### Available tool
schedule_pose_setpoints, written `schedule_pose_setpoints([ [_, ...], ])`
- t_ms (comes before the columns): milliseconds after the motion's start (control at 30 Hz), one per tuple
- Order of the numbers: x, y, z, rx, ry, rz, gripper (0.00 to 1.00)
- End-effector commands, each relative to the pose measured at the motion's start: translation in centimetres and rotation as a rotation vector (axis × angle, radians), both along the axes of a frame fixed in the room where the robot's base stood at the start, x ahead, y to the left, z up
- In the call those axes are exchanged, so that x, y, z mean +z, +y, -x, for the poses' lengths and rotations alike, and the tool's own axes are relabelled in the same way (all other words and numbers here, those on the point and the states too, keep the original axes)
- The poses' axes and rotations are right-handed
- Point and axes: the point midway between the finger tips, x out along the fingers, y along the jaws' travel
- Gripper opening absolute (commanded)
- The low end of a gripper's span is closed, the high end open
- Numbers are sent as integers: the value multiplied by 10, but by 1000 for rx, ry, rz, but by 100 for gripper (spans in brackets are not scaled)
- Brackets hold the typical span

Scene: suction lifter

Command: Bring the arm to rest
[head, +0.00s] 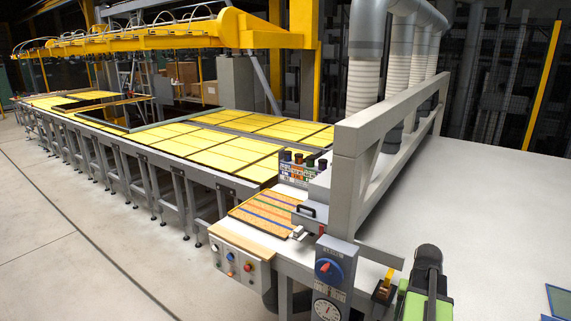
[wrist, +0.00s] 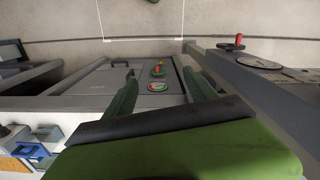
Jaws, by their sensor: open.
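My gripper (wrist: 160,78) shows in the wrist view. Its two dark green fingers stand apart with nothing held between them. The green body of my gripper fills the bottom of that view. Beyond the fingers is a grey panel (wrist: 100,84) with a red-and-yellow knob and a round green-and-white button; I cannot tell how far away it is. In the head view, a green and black part of my arm stands at the lower right, in front of the pale worktop (head: 490,190). The rest of my arm is out of view.
Left of my arm, the head view shows a grey dial box (head: 328,308), a control box (head: 240,262) with buttons, and a striped board (head: 262,212). A grey beam frame (head: 350,140) rises behind. A long table with yellow panels (head: 215,143) extends left. The floor (head: 50,240) at left is clear.

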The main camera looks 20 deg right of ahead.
Motion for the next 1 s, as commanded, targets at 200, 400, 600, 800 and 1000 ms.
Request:
schedule_pose_setpoints([
  [200,-49,87,-67,190,0,1,65],
  [400,-111,233,-128,462,0,2,65],
  [600,-158,372,-142,698,0,3,65],
  [800,-165,422,-127,766,0,4,65],
  [1000,-164,420,-128,742,0,3,65],
])
